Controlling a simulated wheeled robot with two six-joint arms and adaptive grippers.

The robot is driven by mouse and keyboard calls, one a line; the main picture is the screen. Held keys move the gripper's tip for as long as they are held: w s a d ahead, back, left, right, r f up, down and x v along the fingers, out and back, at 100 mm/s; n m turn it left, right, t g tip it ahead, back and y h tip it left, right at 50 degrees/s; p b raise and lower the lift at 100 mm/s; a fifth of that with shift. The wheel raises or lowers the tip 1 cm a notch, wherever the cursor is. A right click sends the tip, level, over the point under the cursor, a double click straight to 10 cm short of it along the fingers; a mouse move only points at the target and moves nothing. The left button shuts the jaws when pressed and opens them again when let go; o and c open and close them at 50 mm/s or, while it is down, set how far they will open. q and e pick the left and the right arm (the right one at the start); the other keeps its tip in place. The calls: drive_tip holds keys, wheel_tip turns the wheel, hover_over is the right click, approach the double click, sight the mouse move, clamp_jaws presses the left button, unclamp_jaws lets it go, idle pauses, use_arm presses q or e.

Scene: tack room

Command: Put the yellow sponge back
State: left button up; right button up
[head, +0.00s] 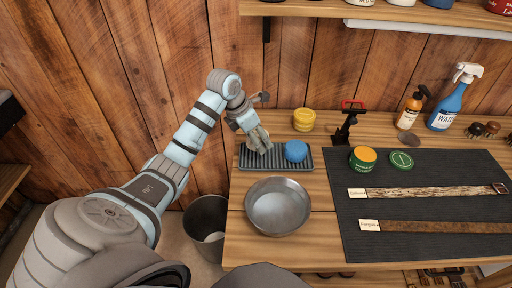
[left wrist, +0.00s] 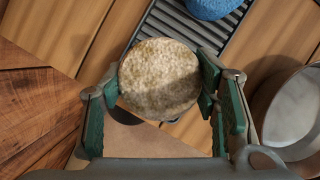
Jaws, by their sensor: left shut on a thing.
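My left gripper (head: 258,142) is over the left part of the dark ribbed tray (head: 284,164). In the left wrist view the gripper (left wrist: 160,84) is shut on a round, speckled, pale yellow-beige sponge (left wrist: 160,72), with a green-padded finger on each side. In the head view the sponge cannot be made out behind the fingers. The ribbed tray also shows in the left wrist view (left wrist: 222,38), partly beyond the sponge. I cannot tell whether the sponge touches it. A blue sponge (head: 296,151) sits on the tray's right half. My right gripper is not in view.
A metal bowl (head: 278,207) stands in front of the tray. A yellow round tin or stack (head: 304,120) is behind it. A red-topped black stand (head: 347,122), bottles and a dark mat (head: 430,205) with straps lie right. A bin (head: 207,222) stands below the table's left edge.

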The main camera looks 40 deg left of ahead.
sight(257, 155)
use_arm(q)
wheel_tip(257, 155, down, 3)
drive_tip(key=shift+s+f, duration=0.1)
drive_tip(key=shift+f, duration=0.35)
drive_tip(key=shift+f, duration=0.1)
drive_tip(key=shift+f+b, duration=0.35)
drive_tip(key=shift+s+d+f, duration=0.1)
drive_tip(key=shift+s, duration=0.05)
drive_tip(key=o, duration=1)
drive_tip(key=shift+o, duration=1)
drive_tip(key=shift+w+f, duration=0.15)
drive_tip(key=shift+w, duration=0.05)
